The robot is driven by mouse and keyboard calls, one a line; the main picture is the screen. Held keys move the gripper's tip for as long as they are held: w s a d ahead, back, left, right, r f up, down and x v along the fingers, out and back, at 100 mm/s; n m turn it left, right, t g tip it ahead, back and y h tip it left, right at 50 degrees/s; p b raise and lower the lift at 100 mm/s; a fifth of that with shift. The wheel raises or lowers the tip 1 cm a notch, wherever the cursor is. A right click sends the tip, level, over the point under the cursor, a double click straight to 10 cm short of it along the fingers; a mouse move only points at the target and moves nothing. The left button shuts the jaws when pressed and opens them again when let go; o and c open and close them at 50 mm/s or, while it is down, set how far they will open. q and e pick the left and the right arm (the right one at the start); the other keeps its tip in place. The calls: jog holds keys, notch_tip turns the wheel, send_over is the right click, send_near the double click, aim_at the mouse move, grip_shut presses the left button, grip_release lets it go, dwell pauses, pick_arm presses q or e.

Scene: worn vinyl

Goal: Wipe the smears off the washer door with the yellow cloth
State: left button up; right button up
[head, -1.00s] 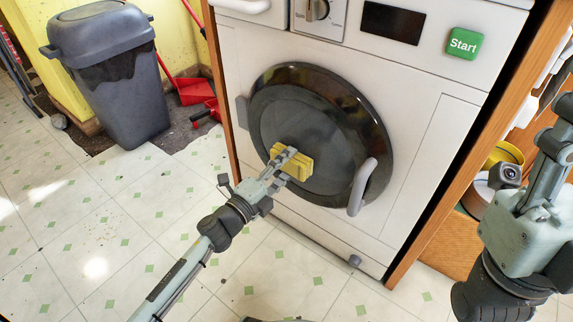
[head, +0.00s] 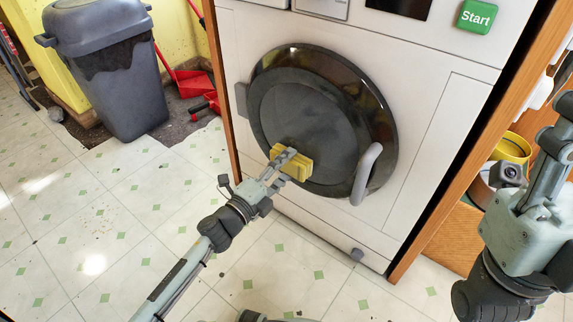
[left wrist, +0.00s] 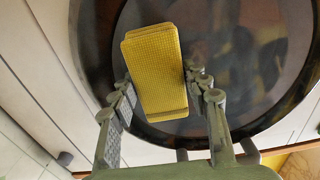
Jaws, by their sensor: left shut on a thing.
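The washer door (head: 315,110) is a dark round window in the front of the white washer, and it is closed. Faint greyish smears show on its glass in the head view. The yellow cloth (head: 296,160) is a folded block at the lower part of the door. My left gripper (head: 288,160) is shut on the cloth and holds it at the glass; whether it touches cannot be told. In the left wrist view the cloth (left wrist: 155,75) sits between the two fingers, in front of the door (left wrist: 250,50). My right arm shows at the right, but its fingers are not visible.
The door handle (head: 366,172) stands out at the door's right side. A green Start button (head: 477,15) is at the top right. A grey bin (head: 108,75) and a red dustpan (head: 193,84) stand at the left. A wooden panel edge (head: 480,140) borders the washer's right. The tiled floor in front is largely clear.

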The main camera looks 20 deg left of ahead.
pick_arm(q)
jog(key=shift+s+f, duration=0.1)
jog(key=v, duration=0.6)
jog(key=shift+s+p, duration=0.3)
jog(key=shift+s, duration=0.1)
jog(key=shift+a, duration=0.1)
dwell(0.5)
